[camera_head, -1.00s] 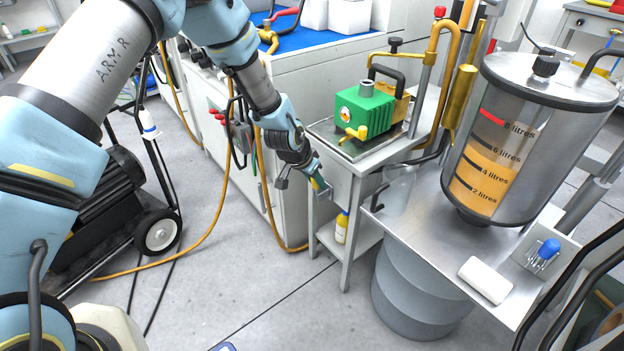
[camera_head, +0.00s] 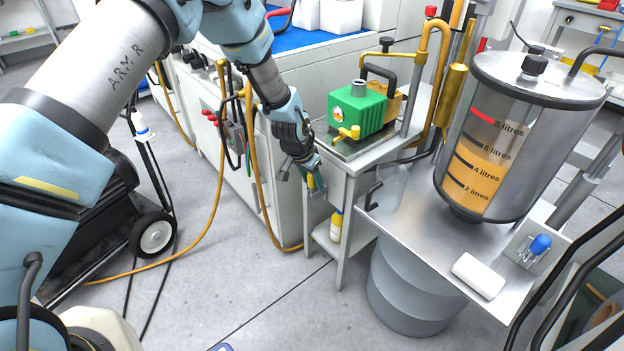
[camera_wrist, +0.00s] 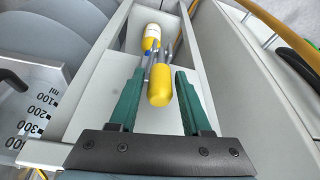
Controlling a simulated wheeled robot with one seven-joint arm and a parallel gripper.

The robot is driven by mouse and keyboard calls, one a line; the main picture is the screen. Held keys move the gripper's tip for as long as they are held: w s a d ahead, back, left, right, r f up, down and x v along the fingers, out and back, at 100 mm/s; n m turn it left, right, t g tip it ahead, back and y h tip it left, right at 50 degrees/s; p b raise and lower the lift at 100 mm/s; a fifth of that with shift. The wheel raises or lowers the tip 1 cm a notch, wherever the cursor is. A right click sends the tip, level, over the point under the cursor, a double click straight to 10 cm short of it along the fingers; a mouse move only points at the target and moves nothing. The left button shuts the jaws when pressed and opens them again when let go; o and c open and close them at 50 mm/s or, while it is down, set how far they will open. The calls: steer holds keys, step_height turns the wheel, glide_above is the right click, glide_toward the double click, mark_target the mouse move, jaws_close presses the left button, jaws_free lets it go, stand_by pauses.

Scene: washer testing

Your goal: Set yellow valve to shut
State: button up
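A green pump block (camera_head: 356,110) sits on the small steel table, with a yellow valve handle (camera_head: 349,132) on its near face. My gripper (camera_head: 308,192) hangs beside the left edge of that table, lower than the handle and apart from it. In the wrist view its two dark green fingers (camera_wrist: 160,82) are open. A rounded yellow thing (camera_wrist: 159,86) with grey rods shows in the gap between them, with space on both sides. I cannot tell its depth or whether it is a valve. The yellow handle on the pump is not clear in the wrist view.
A yellow-and-white bottle (camera_head: 336,225) stands on the table's lower shelf. A clear beaker (camera_head: 389,188) and a steel tank (camera_head: 520,135) stand to the right. The white cabinet (camera_head: 270,185) with hanging hoses is close on the left.

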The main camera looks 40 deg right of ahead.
steer(key=shift+o, duration=0.9)
steer(key=v, duration=1.1)
steer(key=shift+f, duration=0.1)
